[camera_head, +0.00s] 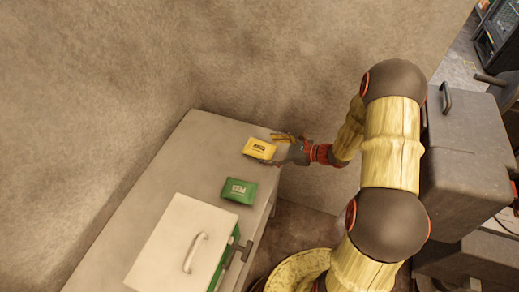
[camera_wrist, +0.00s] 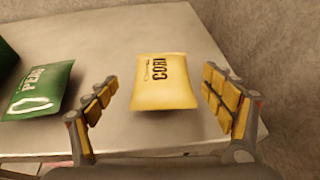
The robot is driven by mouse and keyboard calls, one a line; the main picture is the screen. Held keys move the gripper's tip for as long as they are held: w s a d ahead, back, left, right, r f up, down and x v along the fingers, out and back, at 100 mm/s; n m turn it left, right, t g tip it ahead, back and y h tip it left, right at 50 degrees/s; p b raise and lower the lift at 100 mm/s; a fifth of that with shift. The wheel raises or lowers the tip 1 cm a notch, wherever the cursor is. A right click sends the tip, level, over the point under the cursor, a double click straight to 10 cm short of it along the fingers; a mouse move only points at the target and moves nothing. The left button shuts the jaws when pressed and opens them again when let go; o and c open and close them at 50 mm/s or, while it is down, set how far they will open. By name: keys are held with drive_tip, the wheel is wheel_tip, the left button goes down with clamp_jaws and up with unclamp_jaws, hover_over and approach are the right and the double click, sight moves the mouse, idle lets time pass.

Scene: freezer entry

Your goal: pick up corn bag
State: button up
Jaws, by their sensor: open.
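The yellow corn bag (camera_head: 259,148) lies on the grey countertop near its far right edge in the head view. In the wrist view the corn bag (camera_wrist: 164,82) lies flat with its "CORN" print showing, between and a little beyond my fingertips. My gripper (camera_wrist: 160,92) is open and empty, one finger on each side of the bag with a gap at both sides. In the head view my gripper (camera_head: 280,149) reaches in from the right, close to the bag. Whether a finger touches the bag in that view is hard to tell.
A green peas bag (camera_head: 239,191) lies nearer on the countertop (camera_head: 196,153); it also shows left of my gripper in the wrist view (camera_wrist: 38,90). A white-lidded box (camera_head: 180,235) with a handle stands in front. A wall rises behind. Grey cases (camera_head: 465,160) stand at right.

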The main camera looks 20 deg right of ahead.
sight(265, 148)
drive_tip(key=x, duration=0.4)
drive_tip(key=shift+w+f, duration=0.1)
drive_tip(key=shift+d, duration=0.1)
drive_tip(key=shift+c, duration=1)
drive_tip(key=c, duration=1.1)
drive_tip(key=shift+c, duration=0.5)
